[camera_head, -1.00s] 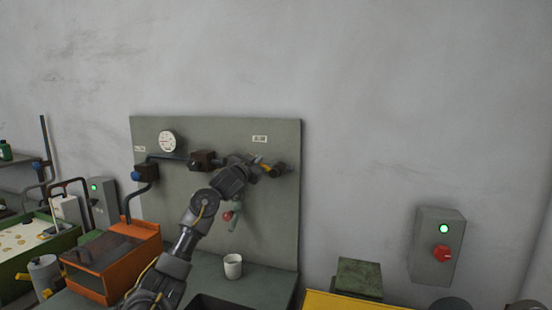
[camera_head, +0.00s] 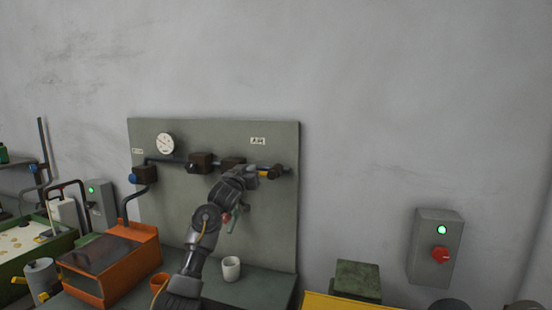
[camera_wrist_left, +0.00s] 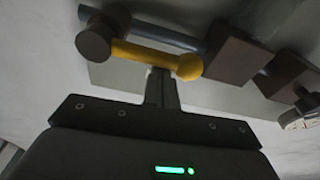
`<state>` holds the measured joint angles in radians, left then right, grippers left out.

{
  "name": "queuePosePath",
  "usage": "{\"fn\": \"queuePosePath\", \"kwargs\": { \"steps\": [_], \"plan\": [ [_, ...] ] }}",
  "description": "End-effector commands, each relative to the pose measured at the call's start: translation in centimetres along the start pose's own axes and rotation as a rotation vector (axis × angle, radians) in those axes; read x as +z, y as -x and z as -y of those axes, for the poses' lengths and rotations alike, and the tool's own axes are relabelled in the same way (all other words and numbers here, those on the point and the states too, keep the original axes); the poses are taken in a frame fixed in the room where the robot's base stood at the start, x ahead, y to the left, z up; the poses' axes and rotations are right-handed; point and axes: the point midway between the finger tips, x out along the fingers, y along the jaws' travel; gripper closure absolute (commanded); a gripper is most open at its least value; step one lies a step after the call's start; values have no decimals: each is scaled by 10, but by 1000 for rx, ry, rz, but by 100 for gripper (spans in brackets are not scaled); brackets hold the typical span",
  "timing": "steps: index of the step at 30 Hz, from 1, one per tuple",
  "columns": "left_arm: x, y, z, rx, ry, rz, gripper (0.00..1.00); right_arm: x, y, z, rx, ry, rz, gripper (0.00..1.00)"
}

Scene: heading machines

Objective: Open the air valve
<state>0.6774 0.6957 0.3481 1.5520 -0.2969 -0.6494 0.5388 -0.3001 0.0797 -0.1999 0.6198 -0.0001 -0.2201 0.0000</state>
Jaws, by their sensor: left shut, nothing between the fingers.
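The air valve has a yellow lever (camera_wrist_left: 150,54) with a round yellow knob at its end and a dark round hub (camera_wrist_left: 93,40). In the left wrist view the lever lies nearly along the blue-grey pipe. In the head view only a small part of the yellow lever (camera_head: 264,174) shows, near the pipe's right end on the grey-green panel. My left gripper (camera_wrist_left: 161,74) is shut and empty, its tips right by the lever's middle; I cannot tell whether they touch. In the head view my left gripper (camera_head: 258,172) partly covers the lever. My right gripper is not in view.
A gauge (camera_head: 165,143) and dark pipe blocks (camera_head: 200,162) sit on the panel (camera_head: 270,220). A white cup (camera_head: 231,268) and an orange cup (camera_head: 159,283) stand below. An orange box (camera_head: 110,262) is at left, a switch box (camera_head: 436,246) at right.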

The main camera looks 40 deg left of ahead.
Motion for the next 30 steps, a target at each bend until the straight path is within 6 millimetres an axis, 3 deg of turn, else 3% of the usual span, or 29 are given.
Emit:
{"fn": "queuePosePath", "kwargs": {
  "steps": [13, 23, 24, 30],
  "plan": [
    [-4, -1, -1, 1, -1, 1, 100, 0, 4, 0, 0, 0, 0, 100],
    [-49, -15, -7, 5, 1, 1, 100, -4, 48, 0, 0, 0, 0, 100],
    [-33, -2, -6, 6, -1, 0, 100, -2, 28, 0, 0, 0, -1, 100],
    [-32, 38, -5, 5, -3, -2, 100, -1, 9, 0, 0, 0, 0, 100]
  ]
}}
